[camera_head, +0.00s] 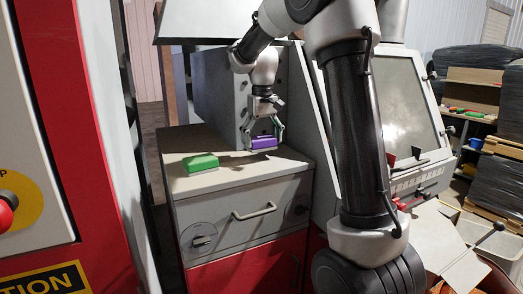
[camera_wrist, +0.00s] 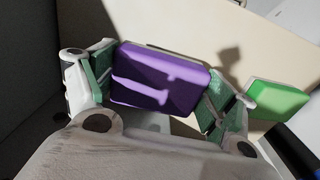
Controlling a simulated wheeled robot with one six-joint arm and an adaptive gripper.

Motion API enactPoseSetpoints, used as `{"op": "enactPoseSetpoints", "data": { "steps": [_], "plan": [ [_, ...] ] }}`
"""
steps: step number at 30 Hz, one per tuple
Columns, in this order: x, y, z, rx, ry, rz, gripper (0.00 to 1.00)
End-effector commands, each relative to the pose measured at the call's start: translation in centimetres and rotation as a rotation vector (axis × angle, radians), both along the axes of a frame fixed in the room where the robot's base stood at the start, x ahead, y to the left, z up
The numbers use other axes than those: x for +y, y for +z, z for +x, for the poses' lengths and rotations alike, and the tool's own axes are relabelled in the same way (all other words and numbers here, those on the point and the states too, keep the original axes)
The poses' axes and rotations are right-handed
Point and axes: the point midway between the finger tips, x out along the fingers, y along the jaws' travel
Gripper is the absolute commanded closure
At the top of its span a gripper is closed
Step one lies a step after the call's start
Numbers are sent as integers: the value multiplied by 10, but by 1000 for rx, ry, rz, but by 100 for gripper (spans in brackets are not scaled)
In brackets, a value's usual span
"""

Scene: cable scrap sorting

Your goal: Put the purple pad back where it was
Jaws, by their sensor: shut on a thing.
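The purple pad (camera_head: 263,142) is a small purple block with a pale underside, between the fingers of my gripper (camera_head: 264,139) above the back right of the cabinet top. In the wrist view the purple pad (camera_wrist: 160,78) fills the space between the greenish pads of my gripper (camera_wrist: 158,92), which is shut on it. The pad looks close to the surface; whether it touches I cannot tell.
A green pad (camera_head: 200,162) lies on the cabinet top (camera_head: 225,178) at left; it also shows in the wrist view (camera_wrist: 277,100). A grey box wall stands behind, and a machine with a sloped window (camera_head: 400,105) stands at right. Cabinet top between the pads is clear.

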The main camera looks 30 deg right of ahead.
Motion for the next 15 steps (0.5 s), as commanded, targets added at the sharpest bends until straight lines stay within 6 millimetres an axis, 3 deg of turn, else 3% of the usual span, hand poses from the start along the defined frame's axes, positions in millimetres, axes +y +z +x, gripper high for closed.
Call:
{"op": "enactPoseSetpoints", "data": {
  "steps": [7,13,14,15],
  "plan": [
    [0,-33,-1,4,0,0,38],
    [0,-36,0,0,0,0,38],
    [0,-36,0,1,0,0,14],
    [0,-36,0,1,0,0,7]
  ]
}}
